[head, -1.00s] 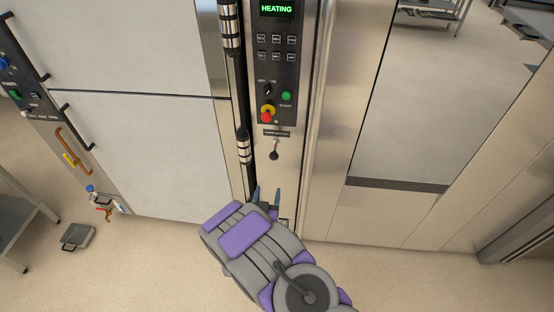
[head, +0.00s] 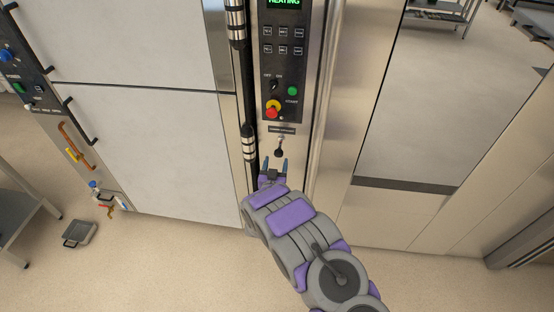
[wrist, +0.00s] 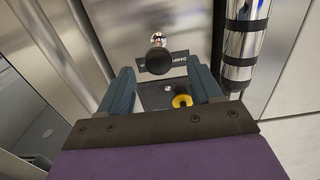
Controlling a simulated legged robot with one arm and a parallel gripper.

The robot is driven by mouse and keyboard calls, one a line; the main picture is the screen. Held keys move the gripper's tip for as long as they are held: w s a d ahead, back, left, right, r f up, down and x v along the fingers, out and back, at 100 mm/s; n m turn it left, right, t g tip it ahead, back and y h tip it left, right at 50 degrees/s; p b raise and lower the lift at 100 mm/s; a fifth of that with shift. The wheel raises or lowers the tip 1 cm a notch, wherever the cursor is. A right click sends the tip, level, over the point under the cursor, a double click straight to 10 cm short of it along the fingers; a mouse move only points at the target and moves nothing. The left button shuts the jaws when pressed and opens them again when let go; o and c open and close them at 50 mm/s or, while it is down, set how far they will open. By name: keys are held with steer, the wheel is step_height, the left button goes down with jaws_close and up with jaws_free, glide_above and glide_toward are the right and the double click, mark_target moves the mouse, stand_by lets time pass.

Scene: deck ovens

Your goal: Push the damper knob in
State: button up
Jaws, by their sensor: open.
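The damper knob (head: 279,153) is a small black ball on a short metal stem. It sticks out of the steel panel under a dark label plate (head: 282,130), below the oven controls. My gripper (head: 275,164) is just below the knob in the head view, with its fingers pointing up toward the panel. In the wrist view the knob (wrist: 158,40) shows beyond the two blue-grey fingers, near the middle of the gap between them. My gripper (wrist: 165,86) is open and empty. I cannot tell whether a finger touches the knob.
Above the label is a control panel with a red emergency button (head: 272,108), a green start button (head: 292,91) and a lit display (head: 284,3). A vertical bar with metal bands (head: 248,143) stands left of the knob.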

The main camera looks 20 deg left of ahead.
mark_target(278, 156)
steer(key=shift+b+x, duration=0.35)
steer(key=shift+x, duration=1.55)
steer(key=shift+d, duration=0.1)
jaws_close()
